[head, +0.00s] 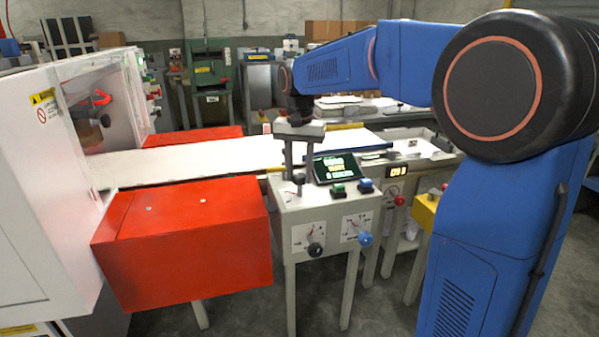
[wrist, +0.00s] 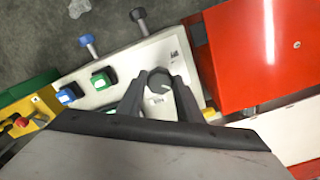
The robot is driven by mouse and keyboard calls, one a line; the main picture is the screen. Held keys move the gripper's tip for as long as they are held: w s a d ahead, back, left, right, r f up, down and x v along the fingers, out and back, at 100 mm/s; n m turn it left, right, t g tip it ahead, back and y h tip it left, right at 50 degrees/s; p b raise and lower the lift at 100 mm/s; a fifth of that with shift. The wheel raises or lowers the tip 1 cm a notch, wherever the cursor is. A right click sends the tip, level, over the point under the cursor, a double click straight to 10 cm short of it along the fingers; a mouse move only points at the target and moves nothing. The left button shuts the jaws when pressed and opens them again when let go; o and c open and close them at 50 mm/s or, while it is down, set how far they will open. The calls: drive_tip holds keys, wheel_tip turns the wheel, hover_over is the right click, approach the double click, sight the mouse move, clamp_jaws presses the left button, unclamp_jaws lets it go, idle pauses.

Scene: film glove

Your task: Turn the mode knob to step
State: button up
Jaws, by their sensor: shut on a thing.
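My gripper (head: 299,180) points down over the left part of the top of a pale control console (head: 282,209). In the wrist view my gripper (wrist: 157,80) has its fingers on both sides of a dark round knob (wrist: 156,75) on the console's top face and is shut on it. Small markings beside this knob are too small to read, so I cannot tell its setting. On the front face are a black knob (head: 315,249) and a blue knob (head: 365,239), each with a dial. They stick out from the front edge in the wrist view.
A green button (head: 338,190) and a blue button (head: 365,186) sit right of my gripper, below a lit screen (head: 335,167). A red box (head: 183,240) stands close on the left. A pale conveyor (head: 200,158) runs behind.

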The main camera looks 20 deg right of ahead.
sight(299, 176)
drive_tip(key=shift+m, duration=0.3)
drive_tip(key=o, duration=1)
drive_tip(key=shift+o, duration=0.2)
drive_tip(key=shift+r, duration=0.1)
wheel_tip(299, 176, up, 17)
